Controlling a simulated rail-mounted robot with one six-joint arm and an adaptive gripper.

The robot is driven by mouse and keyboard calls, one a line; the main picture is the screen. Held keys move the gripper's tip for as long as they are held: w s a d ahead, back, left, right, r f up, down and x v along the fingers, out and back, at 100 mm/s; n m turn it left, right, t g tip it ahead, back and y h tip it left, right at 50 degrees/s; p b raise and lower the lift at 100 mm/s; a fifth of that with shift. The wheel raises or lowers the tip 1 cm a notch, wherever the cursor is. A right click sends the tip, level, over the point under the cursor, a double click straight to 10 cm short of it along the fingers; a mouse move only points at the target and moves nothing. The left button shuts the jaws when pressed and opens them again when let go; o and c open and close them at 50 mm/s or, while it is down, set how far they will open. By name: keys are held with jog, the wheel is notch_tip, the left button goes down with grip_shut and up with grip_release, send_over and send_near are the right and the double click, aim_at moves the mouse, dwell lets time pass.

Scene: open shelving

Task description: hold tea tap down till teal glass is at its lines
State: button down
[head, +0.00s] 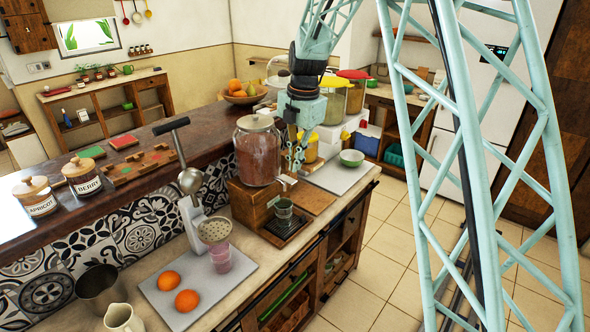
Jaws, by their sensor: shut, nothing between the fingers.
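The tea jar (258,152) is a large lidded glass jar of reddish-brown liquid on a wooden stand (250,202). Its small tap (287,181) sticks out at the front right, close below my gripper. The teal glass (284,209) stands upright on a dark drip tray (284,229) below the tap. Its lines and fill level are too small to make out. My gripper (294,170) points down beside the jar's right side, shut and empty, with its tips at or just above the tap. I cannot tell whether they touch it.
A citrus press (196,212) with a pink glass (220,258) and two oranges (172,290) stand on a grey board to the left. A green bowl (352,157) sits on a pale board to the right.

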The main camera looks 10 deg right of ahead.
aim_at(291, 181)
notch_tip(291, 181, up, 9)
dwell(0.5)
jog(key=shift+a+r+p, duration=0.15)
jog(key=shift+r+p, duration=0.15)
jog(key=shift+p, duration=1)
dwell(0.4)
jog(key=p, duration=0.2)
jog(key=shift+w+a+r+g+h+p, duration=0.15)
jog(key=shift+w+a+g+h+p, duration=0.15)
jog(key=shift+g, duration=0.1)
jog(key=shift+w+p, duration=0.1)
jog(key=shift+p, duration=0.3)
jog(key=shift+a+f, duration=0.1)
jog(key=shift+f, duration=0.1)
jog(key=shift+f+p, duration=0.5)
jog(key=shift+f, duration=6.35)
jog(key=shift+a+f+b, duration=0.1)
jog(key=shift+f+b, duration=0.1)
jog(key=shift+b, duration=0.35)
